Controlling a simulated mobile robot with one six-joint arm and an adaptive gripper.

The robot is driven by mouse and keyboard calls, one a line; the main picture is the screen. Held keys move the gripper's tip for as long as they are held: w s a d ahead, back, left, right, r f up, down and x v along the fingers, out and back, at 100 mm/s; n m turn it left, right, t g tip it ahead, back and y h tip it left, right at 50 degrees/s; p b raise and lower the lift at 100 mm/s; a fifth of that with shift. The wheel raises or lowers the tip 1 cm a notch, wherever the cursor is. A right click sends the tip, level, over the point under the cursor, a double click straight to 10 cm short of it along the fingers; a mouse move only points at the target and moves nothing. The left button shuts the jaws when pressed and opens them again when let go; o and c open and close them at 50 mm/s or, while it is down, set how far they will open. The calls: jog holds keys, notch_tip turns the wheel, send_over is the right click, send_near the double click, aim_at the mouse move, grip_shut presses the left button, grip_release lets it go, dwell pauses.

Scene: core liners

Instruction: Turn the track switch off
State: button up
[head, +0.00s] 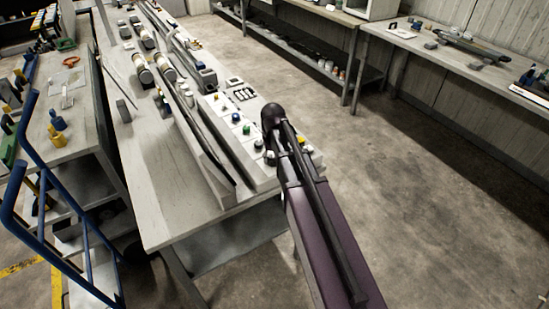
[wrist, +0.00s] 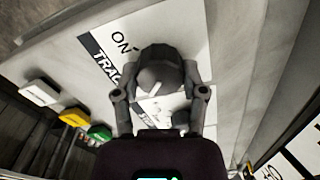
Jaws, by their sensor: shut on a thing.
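In the wrist view a dark grey round knob (wrist: 165,70) with a short white pointer mark sits on a light label plate (wrist: 183,25). The plate reads "ON" above the knob, with a black strip beginning "TRAC" beside it. My gripper (wrist: 161,92) has one finger on each side of the knob and is shut on it. The lower part of the plate is partly hidden by the knob and fingers. In the head view my arm reaches the near end of the control panel (head: 225,130) and hides the gripper and the knob.
White, yellow and green buttons (wrist: 99,132) lie left of the knob in the wrist view. The panel lies along a long workbench (head: 160,200). A blue rail (head: 75,195) stands at left. Open floor (head: 430,200) lies to the right.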

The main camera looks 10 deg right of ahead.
jog(key=shift+w, duration=0.1)
dwell(0.4)
jog(key=o, duration=1.1)
jog(key=shift+o, duration=0.2)
jog(key=s+r+p, duration=0.2)
jog(key=s, duration=1.4)
jog(key=shift+s+d+r, duration=0.2)
jog(key=shift+d+r, duration=0.05)
jog(key=shift+r, duration=0.05)
